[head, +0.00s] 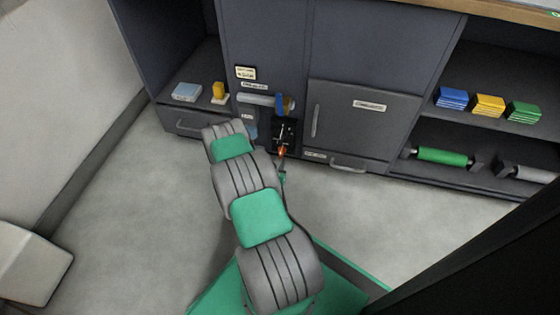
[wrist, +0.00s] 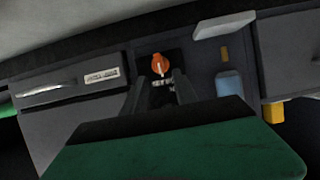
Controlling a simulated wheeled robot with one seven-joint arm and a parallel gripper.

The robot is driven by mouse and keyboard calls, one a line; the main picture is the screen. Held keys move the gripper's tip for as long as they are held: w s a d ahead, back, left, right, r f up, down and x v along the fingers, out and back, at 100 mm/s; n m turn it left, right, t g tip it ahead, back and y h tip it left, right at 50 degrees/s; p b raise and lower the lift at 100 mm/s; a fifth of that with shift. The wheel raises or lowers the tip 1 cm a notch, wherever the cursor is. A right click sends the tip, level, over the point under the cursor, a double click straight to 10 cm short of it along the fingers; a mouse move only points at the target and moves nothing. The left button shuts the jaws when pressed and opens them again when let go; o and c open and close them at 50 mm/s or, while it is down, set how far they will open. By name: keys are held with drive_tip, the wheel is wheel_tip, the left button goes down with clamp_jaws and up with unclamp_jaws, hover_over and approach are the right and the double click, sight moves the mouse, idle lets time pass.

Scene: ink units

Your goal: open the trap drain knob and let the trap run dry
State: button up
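The orange-red drain knob (wrist: 160,65) has a pale mark on its face and sits in a dark recess of the cabinet front. In the head view the knob (head: 282,152) shows small, at the bottom of the black recess. My gripper (wrist: 159,79) is open, its two dark fingers apart on either side just below the knob in the wrist picture. Nothing shows between the fingers except a small pale label behind them. I cannot tell whether a finger touches the knob. In the head view my arm hides most of the gripper. The trap's contents are not clearly visible.
A light blue container (wrist: 229,85) is beside the recess. A blue lever (head: 280,103) and a grey pipe (head: 255,99) are above it. A closed door (head: 362,125) and a drawer handle (head: 349,165) lie to the right. Shelves hold coloured packs (head: 487,105).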

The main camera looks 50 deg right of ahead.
sight(280, 155)
drive_tip(key=b+x, duration=0.2)
drive_tip(key=x, duration=0.3)
drive_tip(key=shift+f, duration=0.15)
drive_tip(key=shift+w+d+f, duration=0.1)
drive_tip(key=shift+w+d, duration=0.15)
drive_tip(key=shift+d, duration=0.25)
drive_tip(key=shift+c, duration=0.4)
clamp_jaws()
